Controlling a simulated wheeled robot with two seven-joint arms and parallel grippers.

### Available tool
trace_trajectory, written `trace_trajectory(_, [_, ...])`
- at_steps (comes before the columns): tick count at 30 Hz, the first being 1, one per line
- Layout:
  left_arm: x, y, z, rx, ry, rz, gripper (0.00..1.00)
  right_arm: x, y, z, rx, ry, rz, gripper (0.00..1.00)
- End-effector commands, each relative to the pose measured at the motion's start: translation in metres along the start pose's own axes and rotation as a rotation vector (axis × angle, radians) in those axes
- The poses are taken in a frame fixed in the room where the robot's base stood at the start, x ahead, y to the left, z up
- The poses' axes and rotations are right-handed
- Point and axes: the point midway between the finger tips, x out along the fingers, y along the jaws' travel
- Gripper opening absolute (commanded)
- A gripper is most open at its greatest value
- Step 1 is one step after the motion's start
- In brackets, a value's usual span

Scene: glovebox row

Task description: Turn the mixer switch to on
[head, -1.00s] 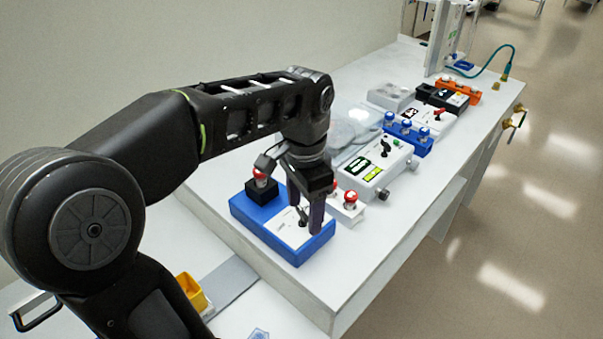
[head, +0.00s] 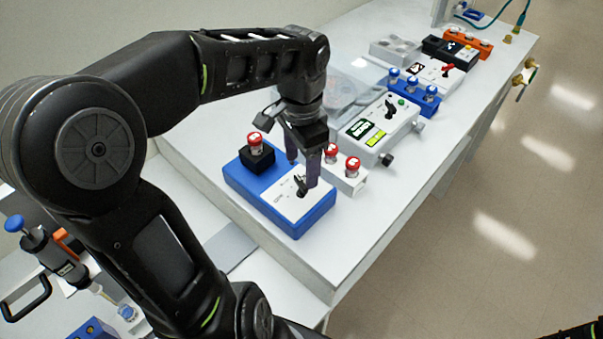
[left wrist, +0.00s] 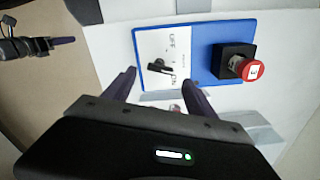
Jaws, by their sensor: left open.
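A blue box (head: 297,228) with a white panel carries a small black switch (head: 300,187) and a black block with a red-capped vial (head: 256,146). I cannot read which device it is.
A white block (head: 349,180) with red-capped vials stands just right of the box. Beyond it are a white device (head: 370,134) with a green display and a blue vial rack (head: 418,101). The front edge of the white bench (head: 335,245) is clear.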

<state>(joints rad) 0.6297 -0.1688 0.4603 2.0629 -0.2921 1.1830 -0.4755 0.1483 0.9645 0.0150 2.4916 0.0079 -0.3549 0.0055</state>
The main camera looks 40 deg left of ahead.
Motion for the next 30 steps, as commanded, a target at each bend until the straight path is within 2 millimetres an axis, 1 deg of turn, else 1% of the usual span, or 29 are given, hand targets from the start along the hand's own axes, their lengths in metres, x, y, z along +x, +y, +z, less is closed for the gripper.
trace_trajectory(3, [0.019, 0.001, 0.001, 0.0, -0.004, 0.004, 0.65, -0.002, -0.001, 0.0, 0.0, -0.001, 0.001, 0.36])
trace_trajectory(7, [0.035, 0.001, 0.001, 0.0, -0.003, 0.003, 0.65, -0.003, -0.001, 0.0, 0.001, -0.001, 0.001, 0.36])
trace_trajectory(11, [0.043, 0.0, 0.0, 0.0, -0.001, 0.001, 0.65, -0.003, -0.001, 0.001, 0.001, -0.001, 0.002, 0.36])
trace_trajectory(18, [0.043, 0.0, 0.0, 0.0, 0.0, 0.0, 0.65, -0.003, -0.001, 0.001, 0.001, -0.001, 0.002, 0.36])
trace_trajectory(20, [0.043, 0.0, 0.0, 0.0, 0.0, 0.0, 0.61, -0.003, -0.001, 0.001, 0.001, -0.001, 0.001, 0.36])
trace_trajectory(30, [0.043, 0.0, 0.0, 0.0, 0.0, 0.0, 0.34, -0.003, -0.001, 0.001, 0.001, -0.001, 0.001, 0.36])
